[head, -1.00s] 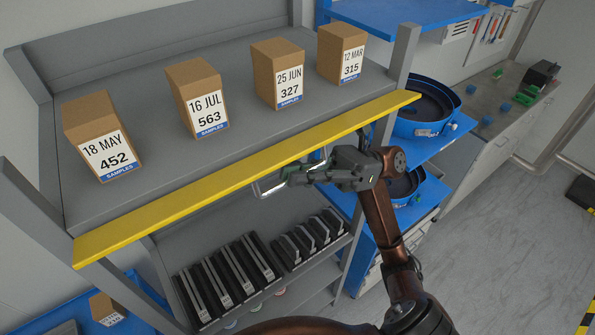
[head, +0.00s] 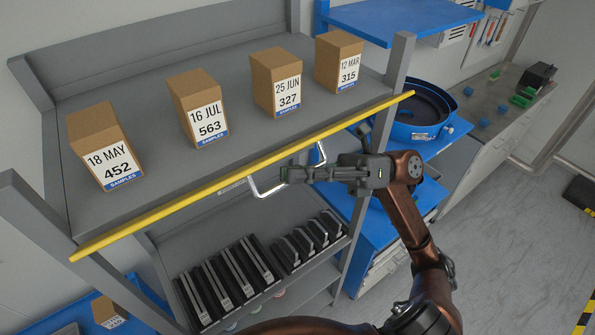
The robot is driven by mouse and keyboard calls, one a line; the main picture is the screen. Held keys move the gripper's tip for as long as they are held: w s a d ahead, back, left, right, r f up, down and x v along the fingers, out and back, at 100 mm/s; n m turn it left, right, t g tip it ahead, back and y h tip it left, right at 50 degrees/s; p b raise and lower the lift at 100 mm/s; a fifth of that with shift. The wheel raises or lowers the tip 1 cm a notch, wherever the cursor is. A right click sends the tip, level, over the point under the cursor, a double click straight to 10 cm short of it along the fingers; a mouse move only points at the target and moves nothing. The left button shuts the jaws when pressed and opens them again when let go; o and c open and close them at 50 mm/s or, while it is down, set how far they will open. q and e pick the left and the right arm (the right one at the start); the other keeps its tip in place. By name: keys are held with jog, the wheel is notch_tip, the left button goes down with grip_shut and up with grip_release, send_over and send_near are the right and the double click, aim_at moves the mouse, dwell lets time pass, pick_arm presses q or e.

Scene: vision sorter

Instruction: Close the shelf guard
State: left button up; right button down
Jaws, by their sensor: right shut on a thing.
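The yellow shelf guard (head: 200,193) runs along the front edge of the upper grey shelf. It shows as a narrow strip, with only a thin face towards me. A pale metal U-shaped handle (head: 266,193) sticks out from the guard's front near its middle. My right gripper (head: 288,175) is shut on the handle's bar, in front of the guard and just below its line. The fingers hide part of the bar. My left gripper is not in view.
Several labelled cardboard boxes (head: 203,115) stand on the upper shelf (head: 165,165) behind the guard, apart from it. Dark trays (head: 225,285) fill the lower shelf. A blue round bowl (head: 415,132) stands right of the shelf post (head: 400,60).

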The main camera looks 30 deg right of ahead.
aim_at(292, 148)
notch_tip(292, 148, up, 3)
jog(key=m+t+p, duration=0.1)
jog(key=m, duration=0.1)
jog(key=m+t+h+p, duration=0.1)
jog(key=m+p, duration=0.1)
jog(key=m, duration=0.1)
jog(key=shift+w+f+h, duration=0.1)
jog(key=shift+f+h, duration=0.1)
jog(key=shift+h, duration=0.1)
jog(key=m+p, duration=0.1)
jog(key=r+m+h+p, duration=0.1)
jog(key=m, duration=0.1)
jog(key=shift+w+r, duration=0.1)
jog(key=shift+w, duration=0.25)
jog(key=shift+w+r+m+h+p, duration=0.2)
jog(key=shift+w+m+h+p, duration=0.05)
jog(key=shift+m+p, duration=0.4)
jog(key=shift+w+r+m+h+p, duration=0.25)
jog(key=shift+m+p, duration=0.25)
jog(key=shift+m, duration=0.25)
jog(key=shift+t, duration=0.4)
jog(key=shift+a, duration=0.1)
jog(key=c, duration=2.1)
grip_release()
jog(key=shift+s, duration=0.15)
jog(key=shift+o, duration=0.3)
jog(key=shift+f, duration=0.1)
